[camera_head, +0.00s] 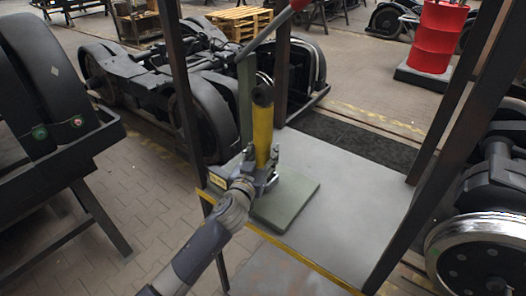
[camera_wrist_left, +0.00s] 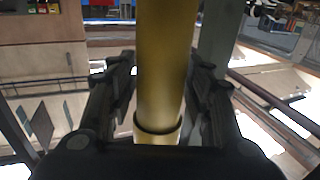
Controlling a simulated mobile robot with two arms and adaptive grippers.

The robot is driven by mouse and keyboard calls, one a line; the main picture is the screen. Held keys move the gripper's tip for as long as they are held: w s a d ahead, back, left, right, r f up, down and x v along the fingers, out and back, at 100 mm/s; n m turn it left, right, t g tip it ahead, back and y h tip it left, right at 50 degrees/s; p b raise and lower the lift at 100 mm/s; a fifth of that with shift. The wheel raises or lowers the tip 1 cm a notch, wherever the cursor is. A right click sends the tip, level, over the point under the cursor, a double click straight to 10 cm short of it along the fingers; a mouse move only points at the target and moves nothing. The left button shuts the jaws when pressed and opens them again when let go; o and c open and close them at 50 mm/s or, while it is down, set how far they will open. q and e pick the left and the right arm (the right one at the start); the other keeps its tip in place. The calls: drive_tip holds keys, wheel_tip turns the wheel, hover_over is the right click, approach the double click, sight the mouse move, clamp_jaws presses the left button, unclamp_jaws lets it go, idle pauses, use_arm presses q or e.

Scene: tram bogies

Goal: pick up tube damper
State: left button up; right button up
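The tube damper (camera_head: 263,128) is a yellow tube with a dark eye at its top. It stands about upright over a green base plate (camera_head: 290,205). Its lower end is hidden behind my left gripper. My left gripper (camera_head: 262,160) is at the lower part of the tube, with one finger on each side. In the left wrist view the yellow tube (camera_wrist_left: 162,65) runs between the fingers (camera_wrist_left: 164,80), which look close against it; a dark ring circles the tube near the palm. My right gripper is not in view.
A green post (camera_head: 245,95) rises just behind the tube, with a red-ended grey bar (camera_head: 270,33) above. Dark uprights (camera_head: 180,90) frame the grey platform (camera_head: 345,180). Bogies (camera_head: 205,100) stand behind, and a wheel (camera_head: 480,250) is at right. A red drum (camera_head: 438,40) stands farther back.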

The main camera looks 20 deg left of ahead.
use_arm(q)
clamp_jaws()
drive_tip(key=shift+w+r, duration=0.1)
drive_tip(key=shift+r, duration=0.1)
drive_tip(key=shift+r, duration=0.1)
